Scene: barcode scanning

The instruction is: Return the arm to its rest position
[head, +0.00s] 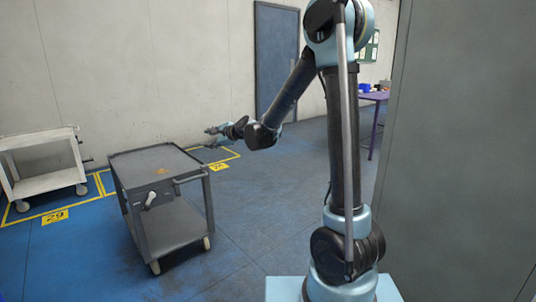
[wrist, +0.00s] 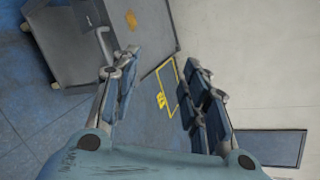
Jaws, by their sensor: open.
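My gripper (head: 214,131) is at the end of my arm in the head view, raised and pointing left, to the right of a grey cart and apart from it. In the wrist view my gripper (wrist: 158,92) shows its dark-padded fingers spread, with nothing between them and floor visible through the gap. My arm stands on the right of the head view, with its upper part bent over toward the left.
The grey cart (head: 152,160) stands left of my gripper and also shows in the wrist view (wrist: 72,45). A white cart (head: 40,160) is farther left by the wall. A purple table (head: 376,97) stands at the back right. A grey panel (head: 460,150) fills the right side. Blue floor is clear between.

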